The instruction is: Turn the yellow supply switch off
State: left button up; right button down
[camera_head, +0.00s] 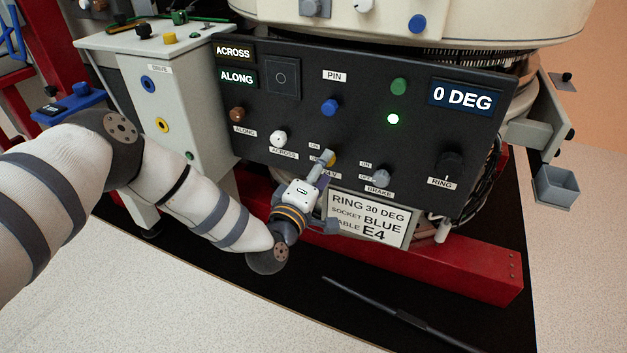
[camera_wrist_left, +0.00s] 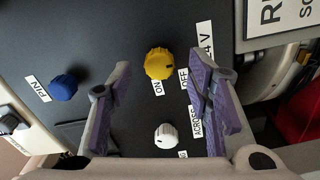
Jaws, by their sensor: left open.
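The yellow supply switch (camera_head: 331,160) is a round knob on the dark front panel, partly hidden behind my left gripper in the head view. In the left wrist view the yellow knob (camera_wrist_left: 159,63) shows whole, with ON and OFF labels beside it. I cannot tell for sure which label its pointer faces. My left gripper (camera_head: 323,187) is open in front of the panel, by the knob. In the left wrist view its purple-padded fingers (camera_wrist_left: 159,80) stand apart, one on each side of the knob, with gaps showing. My right gripper is not in view.
The panel carries a blue PIN knob (camera_head: 329,107), a white ACROSS knob (camera_head: 279,138), a grey BRAKE knob (camera_head: 379,172) and a black RING knob (camera_head: 451,164). A sign (camera_head: 368,217) hangs below.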

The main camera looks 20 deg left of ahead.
pick_arm(q)
jog(key=s, duration=0.9)
jog(key=shift+s+a, duration=0.15)
jog(key=shift+s, duration=0.05)
